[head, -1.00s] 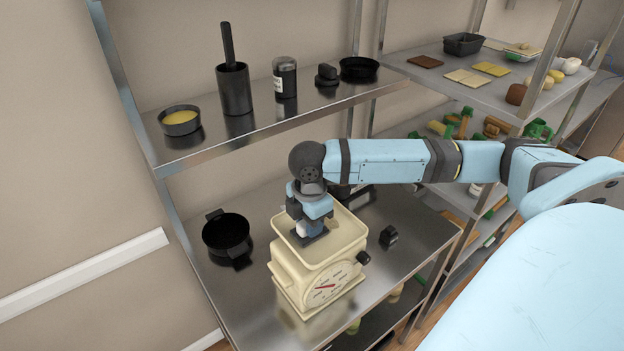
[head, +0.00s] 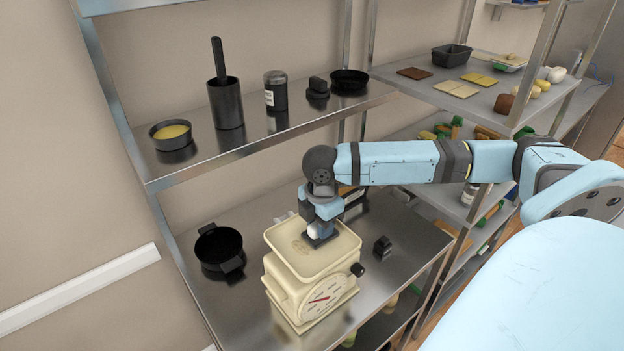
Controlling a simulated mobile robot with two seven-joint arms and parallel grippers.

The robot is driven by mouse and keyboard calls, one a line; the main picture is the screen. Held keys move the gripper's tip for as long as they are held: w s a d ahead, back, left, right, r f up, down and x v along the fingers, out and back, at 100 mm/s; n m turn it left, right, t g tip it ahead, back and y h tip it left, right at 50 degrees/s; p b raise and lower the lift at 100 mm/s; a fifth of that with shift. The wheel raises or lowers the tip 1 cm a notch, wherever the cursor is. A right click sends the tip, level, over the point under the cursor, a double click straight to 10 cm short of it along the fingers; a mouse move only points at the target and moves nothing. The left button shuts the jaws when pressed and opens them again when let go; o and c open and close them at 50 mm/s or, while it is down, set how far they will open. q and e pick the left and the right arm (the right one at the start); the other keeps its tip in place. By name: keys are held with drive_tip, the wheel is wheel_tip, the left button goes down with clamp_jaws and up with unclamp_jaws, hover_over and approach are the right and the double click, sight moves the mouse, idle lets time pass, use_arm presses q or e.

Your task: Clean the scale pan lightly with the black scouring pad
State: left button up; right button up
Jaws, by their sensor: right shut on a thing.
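The cream scale (head: 308,303) stands on the lower metal shelf, its dial facing front. Its square, shallow scale pan (head: 340,255) lies on top, with a faint brownish mark (head: 301,246) left of my gripper. My right gripper (head: 320,232) points down over the middle of the pan, slightly right of centre. It is shut on a thin dark thing at the pan surface, which looks like the black scouring pad (head: 320,241); the fingers mostly hide it. It seems to touch the pan, but I cannot be sure. My left gripper is not in view.
A black pot (head: 219,249) stands left of the scale, and a small black object (head: 383,245) right of it. The upper shelf holds a yellow-filled bowl (head: 171,134), a tall black container (head: 226,103) and a jar (head: 275,91). A shelf post (head: 438,283) stands at right.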

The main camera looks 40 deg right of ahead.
sight(303, 247)
idle(0.3)
drive_tip(key=shift+w+a, duration=0.2)
drive_tip(key=shift+a, duration=1.85)
drive_tip(key=shift+a, duration=0.4)
drive_tip(key=shift+w+r, duration=0.1)
drive_tip(key=shift+r, duration=0.9)
